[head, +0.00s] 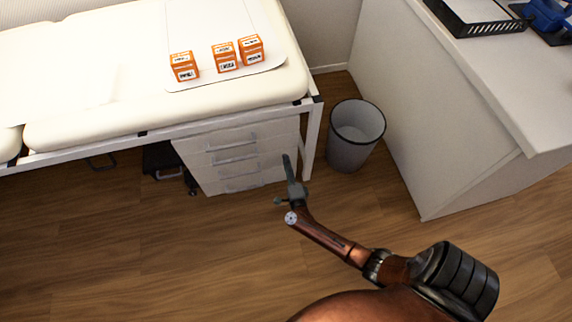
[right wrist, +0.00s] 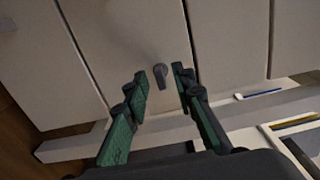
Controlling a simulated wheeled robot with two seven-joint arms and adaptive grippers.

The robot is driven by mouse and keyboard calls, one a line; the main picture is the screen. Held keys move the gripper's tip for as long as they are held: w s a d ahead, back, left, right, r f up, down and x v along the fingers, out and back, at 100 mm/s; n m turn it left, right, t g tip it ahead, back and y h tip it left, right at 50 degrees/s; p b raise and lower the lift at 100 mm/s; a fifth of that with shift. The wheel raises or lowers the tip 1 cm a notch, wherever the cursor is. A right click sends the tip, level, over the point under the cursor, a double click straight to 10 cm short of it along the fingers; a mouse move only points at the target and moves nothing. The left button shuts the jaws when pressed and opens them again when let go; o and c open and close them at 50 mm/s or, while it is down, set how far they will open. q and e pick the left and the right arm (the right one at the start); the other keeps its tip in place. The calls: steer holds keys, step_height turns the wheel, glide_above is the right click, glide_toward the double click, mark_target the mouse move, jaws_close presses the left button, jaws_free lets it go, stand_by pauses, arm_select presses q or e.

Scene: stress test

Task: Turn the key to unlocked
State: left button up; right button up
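A small dark grey key (right wrist: 160,73) sticks out of a pale panel in the right wrist view. My right gripper (right wrist: 161,80) is open, with its green-padded fingers apart on either side of the key. I see no clear contact between the fingers and the key, and the exact gap in depth is hard to tell. In the head view my right gripper (head: 289,170) is in front of the white drawer cabinet (head: 208,173) under the bed, near its right side. The key cannot be made out in the head view. My left gripper is not in view.
A cream examination bed (head: 90,118) stands over the cabinet, with orange boxes (head: 224,57) on top. A grey bin (head: 350,150) stands right of the bed leg, beside a white desk (head: 428,110). A blue pen-like item (right wrist: 262,93) lies right of the key. Wooden floor is clear at left.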

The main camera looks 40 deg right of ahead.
steer(key=shift+c, duration=0.7)
jaws_close()
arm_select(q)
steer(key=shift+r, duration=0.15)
arm_select(e)
steer(key=shift+a+r+n, duration=0.1)
steer(key=shift+n, duration=0.2)
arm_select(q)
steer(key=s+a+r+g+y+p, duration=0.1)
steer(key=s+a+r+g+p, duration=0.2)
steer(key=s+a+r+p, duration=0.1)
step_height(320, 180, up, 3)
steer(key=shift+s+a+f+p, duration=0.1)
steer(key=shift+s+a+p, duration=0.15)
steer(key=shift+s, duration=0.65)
arm_select(e)
steer(key=n, duration=1.7)
steer(key=shift+w, duration=0.1)
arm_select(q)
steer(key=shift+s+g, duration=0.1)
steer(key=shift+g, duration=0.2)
arm_select(e)
steer(key=shift+n, duration=0.4)
